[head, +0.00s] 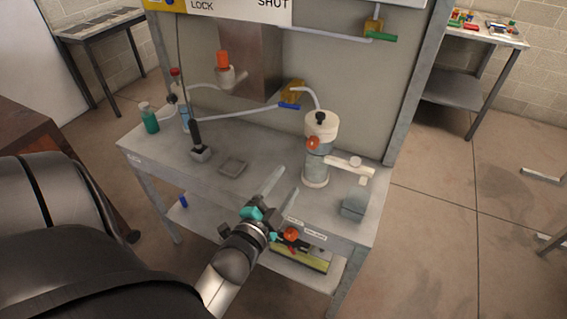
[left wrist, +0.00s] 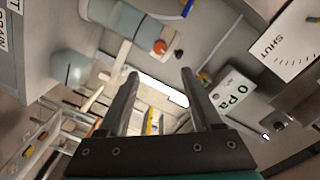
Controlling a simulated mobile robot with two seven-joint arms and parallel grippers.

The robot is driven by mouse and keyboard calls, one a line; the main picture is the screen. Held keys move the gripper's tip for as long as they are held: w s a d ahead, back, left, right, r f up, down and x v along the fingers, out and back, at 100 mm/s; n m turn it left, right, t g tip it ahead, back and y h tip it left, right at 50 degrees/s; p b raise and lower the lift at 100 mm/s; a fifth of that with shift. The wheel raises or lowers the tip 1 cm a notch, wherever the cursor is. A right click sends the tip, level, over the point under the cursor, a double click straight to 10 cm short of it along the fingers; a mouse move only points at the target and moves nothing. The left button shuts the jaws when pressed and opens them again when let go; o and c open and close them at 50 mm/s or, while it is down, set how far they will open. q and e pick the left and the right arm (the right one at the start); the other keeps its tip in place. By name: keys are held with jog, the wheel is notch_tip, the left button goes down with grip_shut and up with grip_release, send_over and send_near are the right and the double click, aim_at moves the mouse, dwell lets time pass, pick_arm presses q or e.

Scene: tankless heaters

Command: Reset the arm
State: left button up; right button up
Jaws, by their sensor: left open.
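My left arm comes in from the lower left of the head view. My left gripper (head: 280,188) is over the front part of the grey workbench (head: 222,191), with its two fingers spread apart. In the left wrist view the two dark fingers (left wrist: 160,80) are apart with nothing held between them. My right gripper does not show in either view.
A clear cylinder with a white cap (head: 318,150) stands on the bench, right of the gripper. A grey-blue block (head: 354,204) is at the right front corner. A green bottle (head: 149,118) stands at the left. Open floor (head: 440,230) lies to the right.

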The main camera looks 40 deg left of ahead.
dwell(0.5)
pick_arm(q)
jog(key=s+d+f+n+g+h+b, duration=0.1)
jog(key=s+d+f+g+b, duration=0.2)
jog(key=f, duration=0.8)
jog(key=s+d+f+n+g+h, duration=0.1)
jog(key=s+d+f+n+g, duration=0.2)
jog(key=f, duration=0.9)
jog(key=s+d+f+g+h+b, duration=0.25)
jog(key=s+f, duration=0.25)
jog(key=f, duration=0.6)
jog(key=s+f+n+g+b, duration=0.1)
jog(key=s+f+g, duration=0.3)
jog(key=s+f, duration=0.3)
jog(key=s+d+f+n+g+b, duration=0.1)
jog(key=s+f+g, duration=0.2)
jog(key=s+f, duration=0.5)
jog(key=s, duration=0.7)
jog(key=shift+s+d+g, duration=0.15)
jog(key=shift+d+g, duration=0.1)
jog(key=shift+g, duration=0.1)
jog(key=shift+y, duration=0.25)
jog(key=shift+c, duration=0.3)
